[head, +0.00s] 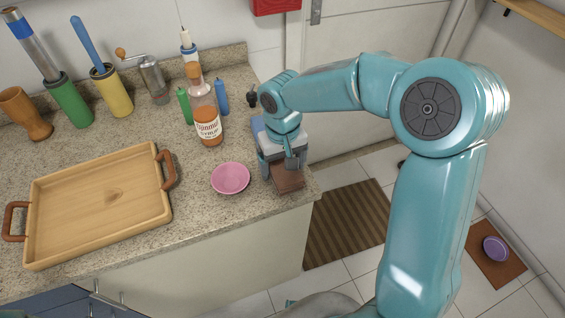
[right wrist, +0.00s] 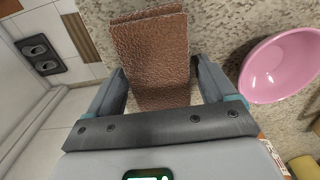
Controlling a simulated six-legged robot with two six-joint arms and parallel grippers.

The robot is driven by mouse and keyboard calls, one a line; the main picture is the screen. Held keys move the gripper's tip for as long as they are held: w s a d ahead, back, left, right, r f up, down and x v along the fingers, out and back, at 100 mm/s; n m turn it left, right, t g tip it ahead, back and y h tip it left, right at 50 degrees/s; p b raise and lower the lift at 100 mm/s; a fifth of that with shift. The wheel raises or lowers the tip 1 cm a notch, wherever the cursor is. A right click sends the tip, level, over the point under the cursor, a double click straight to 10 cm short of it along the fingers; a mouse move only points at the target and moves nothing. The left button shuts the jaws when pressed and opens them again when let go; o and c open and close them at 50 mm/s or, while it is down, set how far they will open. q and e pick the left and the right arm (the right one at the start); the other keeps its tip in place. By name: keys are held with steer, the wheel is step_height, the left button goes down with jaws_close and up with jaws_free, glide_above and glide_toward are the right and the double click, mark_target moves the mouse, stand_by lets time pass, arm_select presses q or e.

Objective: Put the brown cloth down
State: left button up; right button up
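The brown cloth (head: 288,178) is folded and lies at the right front corner of the counter, under my right gripper (head: 279,166). In the right wrist view the brown cloth (right wrist: 158,55) sits between the two fingers of my right gripper (right wrist: 160,75). The fingers are spread wide, with a narrow gap showing between the cloth and the right finger. The gripper hides part of the cloth in the head view. My left gripper is in neither view.
A pink bowl (head: 230,178) stands just left of the cloth. A syrup bottle (head: 207,118) stands behind it, and a wooden tray (head: 152,222) lies at the left. The counter (head: 235,218) is bare in front of the bowl. The counter's right edge is close to the cloth.

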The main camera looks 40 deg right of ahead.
mark_target(282, 166)
steer(key=shift+r, duration=0.15)
step_height(282, 166, up, 12)
steer(key=p, duration=0.1)
stand_by(0.5)
steer(key=shift+s, duration=0.1)
stand_by(0.4)
